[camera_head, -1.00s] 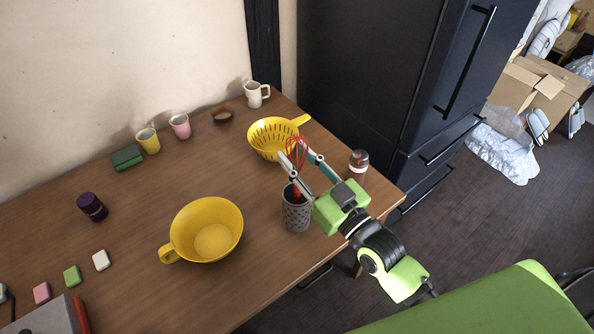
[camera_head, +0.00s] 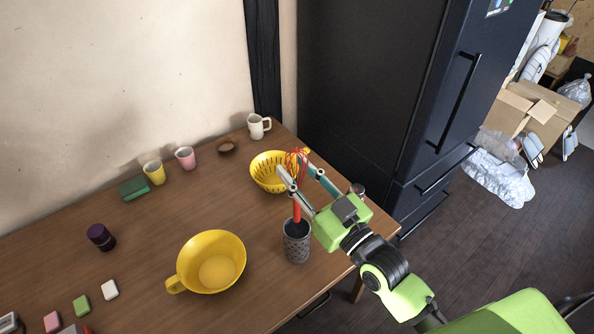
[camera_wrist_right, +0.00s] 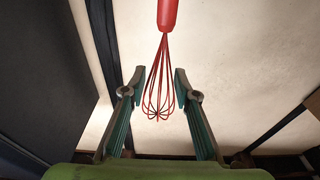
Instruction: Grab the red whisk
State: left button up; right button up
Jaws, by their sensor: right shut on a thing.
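The red whisk (camera_head: 297,211) is upright above the grey perforated holder (camera_head: 297,246), handle down and wire loops up. The lower end of its handle is at the holder's rim; whether it is clear of it I cannot tell. My right gripper (camera_head: 293,166) is shut on the red whisk near its wires. In the right wrist view the whisk (camera_wrist_right: 160,85) sits between the two fingers (camera_wrist_right: 158,88), with its red handle at the top edge. My left gripper is not in view.
A yellow colander (camera_head: 262,181) stands behind the whisk. A large yellow bowl (camera_head: 240,262) is left of the holder. A jar (camera_head: 358,190) is partly hidden behind my right gripper. Mugs stand along the wall. The dark fridge (camera_head: 370,80) is beyond the table's right end.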

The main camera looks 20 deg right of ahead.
jog(key=shift+r+p, duration=0.8)
jog(key=shift+r, duration=0.4)
